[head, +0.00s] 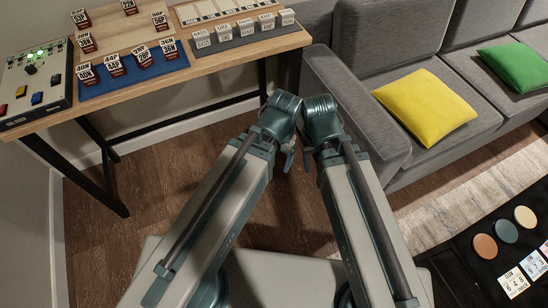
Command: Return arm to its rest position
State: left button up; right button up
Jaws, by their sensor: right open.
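Both of my arms rise from the bottom of the head view and their wrists meet close together at the middle. My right gripper (306,161) shows as a small part hanging below the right wrist, pointing down, open and empty. My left gripper (289,157) shows only in a small part below the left wrist; its jaws are mostly hidden, so I cannot tell whether it is open. Both hang over bare wooden floor, apart from the table and sofa.
A wooden table (225,58) at upper left holds a blue mat (120,84), a grey block rack (238,40), labelled blocks and a control box (36,82). A grey sofa (345,75) with yellow (424,107) and green (516,66) cushions stands right. A black surface (475,262) lies at lower right.

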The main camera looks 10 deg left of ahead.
notch_tip(320, 180, up, 17)
jog(key=p, duration=1.7)
jog(key=shift+r, duration=0.2)
jog(key=shift+f, duration=0.1)
